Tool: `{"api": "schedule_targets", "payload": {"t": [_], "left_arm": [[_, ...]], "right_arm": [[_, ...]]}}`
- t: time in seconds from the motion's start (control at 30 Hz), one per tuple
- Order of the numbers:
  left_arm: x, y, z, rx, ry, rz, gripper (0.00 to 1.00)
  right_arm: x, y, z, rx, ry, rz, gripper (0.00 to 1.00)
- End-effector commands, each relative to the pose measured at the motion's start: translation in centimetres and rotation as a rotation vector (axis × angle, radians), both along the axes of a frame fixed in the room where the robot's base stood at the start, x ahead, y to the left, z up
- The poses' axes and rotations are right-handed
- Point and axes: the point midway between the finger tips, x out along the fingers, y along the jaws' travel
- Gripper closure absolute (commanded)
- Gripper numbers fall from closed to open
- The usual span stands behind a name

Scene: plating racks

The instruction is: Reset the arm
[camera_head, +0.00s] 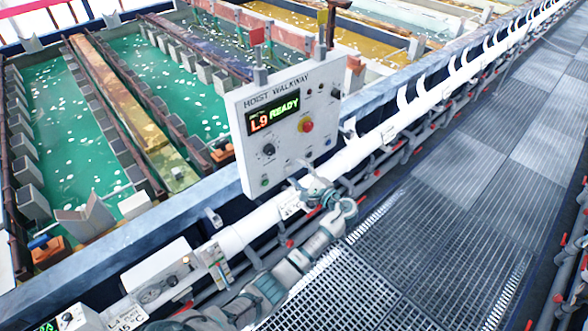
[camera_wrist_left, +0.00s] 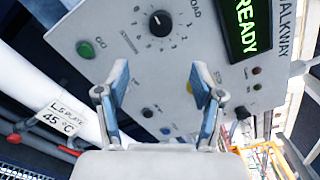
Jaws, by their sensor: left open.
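My left arm comes in from the bottom of the head view. Its gripper (camera_head: 312,186) is just in front of the lower edge of the white hoist walkway control panel (camera_head: 290,150). In the left wrist view the gripper (camera_wrist_left: 157,78) has its two fingers spread, with nothing between them. The panel face fills the view beyond the fingers. It carries a black dial (camera_wrist_left: 160,23), a green button (camera_wrist_left: 86,49) and a lit display (camera_wrist_left: 247,28). The display (camera_head: 272,115) reads "L9 READY" in the head view. The right gripper is not in view.
A red button (camera_head: 306,126) sits on the panel's right half. A white pipe (camera_head: 250,228) runs along the tank edge below the panel. Green liquid tanks (camera_head: 65,140) lie behind. The grated walkway (camera_head: 440,220) at right is clear.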

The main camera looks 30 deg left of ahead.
Motion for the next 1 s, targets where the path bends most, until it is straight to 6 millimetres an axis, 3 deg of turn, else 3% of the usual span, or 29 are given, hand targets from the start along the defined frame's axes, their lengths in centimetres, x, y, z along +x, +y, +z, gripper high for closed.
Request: {"api": "schedule_targets", "payload": {"t": [0.4,0.47,0.53,0.67,0.77,0.8,0.87,1.0], "left_arm": [[0.0,0.1,-0.1,0.000,0.000,-0.001,0.33],[0.1,0.1,-0.7,-0.005,0.008,-0.007,0.33],[0.2,0.1,-2.7,-0.023,0.028,-0.028,0.33],[0.2,0.2,-10.7,-0.107,0.104,-0.107,0.33],[-0.8,0.0,-19.1,-0.217,0.171,-0.176,0.33],[-1.5,-0.2,-22.5,-0.269,0.196,-0.200,0.33],[-2.9,-0.4,-27.4,-0.348,0.229,-0.228,0.33],[-7.6,-1.1,-38.4,-0.546,0.291,-0.262,0.33]], "right_arm": [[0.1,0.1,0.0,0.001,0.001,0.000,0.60],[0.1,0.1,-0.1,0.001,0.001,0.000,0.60],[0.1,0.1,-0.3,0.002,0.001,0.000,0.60],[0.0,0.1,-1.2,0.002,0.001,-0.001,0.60],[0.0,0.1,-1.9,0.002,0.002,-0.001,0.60],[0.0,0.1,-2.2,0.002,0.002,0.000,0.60],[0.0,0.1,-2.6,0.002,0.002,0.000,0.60],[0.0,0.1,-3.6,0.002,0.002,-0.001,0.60]]}}
